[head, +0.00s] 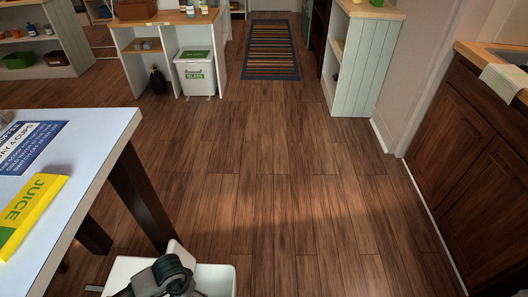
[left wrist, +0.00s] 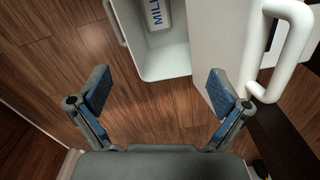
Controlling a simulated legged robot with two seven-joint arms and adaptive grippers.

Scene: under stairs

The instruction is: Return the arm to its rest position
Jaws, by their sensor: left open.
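My left gripper (left wrist: 160,90) is open in the left wrist view, its two blue-padded fingers spread wide with nothing between them. Beyond the fingers, a white open container (left wrist: 165,62) holds a carton lettered MILK (left wrist: 158,14), cut off by the top edge. A white panel with a thick white handle (left wrist: 290,45) is to the right, apart from the fingers. In the head view, a dark part of my left arm (head: 168,276) is at the bottom, in front of the white container (head: 217,280); the fingers cannot be made out there. My right gripper is not in view.
A pale table (head: 75,170) on the left bears a yellow juice carton (head: 30,212) and a blue sign (head: 28,146). A dark cabinet (head: 465,170) stands on the right. The wooden floor (head: 275,190) between is clear. A GLASS bin (head: 196,74) and striped rug (head: 270,48) are farther back.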

